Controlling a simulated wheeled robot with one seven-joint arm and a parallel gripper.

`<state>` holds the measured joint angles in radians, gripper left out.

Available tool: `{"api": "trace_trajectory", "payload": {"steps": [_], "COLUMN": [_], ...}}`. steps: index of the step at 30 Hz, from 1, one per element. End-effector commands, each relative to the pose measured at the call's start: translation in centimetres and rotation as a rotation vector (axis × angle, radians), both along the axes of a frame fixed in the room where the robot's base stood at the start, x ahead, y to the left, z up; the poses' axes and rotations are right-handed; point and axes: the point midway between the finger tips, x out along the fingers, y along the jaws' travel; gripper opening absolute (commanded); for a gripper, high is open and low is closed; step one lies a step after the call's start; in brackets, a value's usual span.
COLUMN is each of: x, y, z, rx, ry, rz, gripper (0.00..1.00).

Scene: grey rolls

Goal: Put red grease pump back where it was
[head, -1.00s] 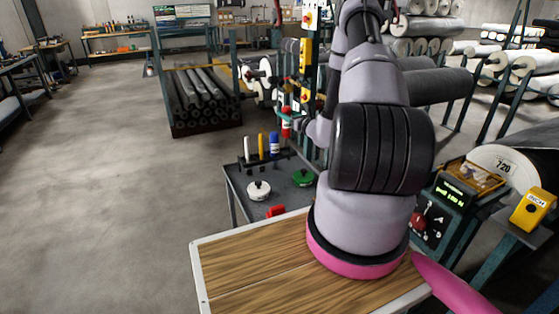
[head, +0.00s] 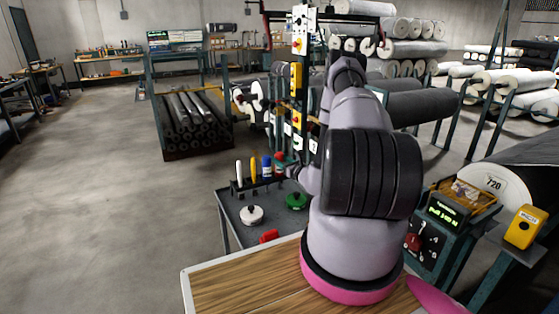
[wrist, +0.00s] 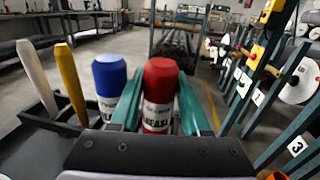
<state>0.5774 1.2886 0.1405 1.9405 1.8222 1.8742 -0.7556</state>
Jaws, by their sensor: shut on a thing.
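The red grease pump (wrist: 160,95) is upright between the two teal fingers of my gripper (wrist: 160,108) in the wrist view. My gripper is shut on it. In the head view the red pump (head: 280,159) is at the right end of the row in the dark rack (head: 256,184), beside the blue pump (head: 267,166). The blue pump (wrist: 109,75) stands close outside the left finger.
The rack stands on a grey side table (head: 232,212) with a white round item (head: 252,215), a green one (head: 296,201) and a red piece (head: 269,236). A wooden worktop (head: 240,285) lies in front. Teal posts (wrist: 282,90) with numbered tags stand close on the right.

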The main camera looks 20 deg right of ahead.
Motion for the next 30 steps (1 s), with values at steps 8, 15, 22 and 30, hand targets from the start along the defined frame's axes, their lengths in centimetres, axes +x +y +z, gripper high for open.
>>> {"api": "trace_trajectory", "payload": {"steps": [8,15,22,30], "x": [0.0,0.0,-2.2,-8.0], "y": [0.0,0.0,-0.6,-1.7], "z": [-0.3,-0.2,0.0,0.0], "rx": [0.000,0.000,0.001,0.002], "ry": [0.000,0.000,0.003,0.004], "rz": [0.000,0.000,-0.004,-0.004], "gripper": [0.59,0.59,0.59,0.59]}}
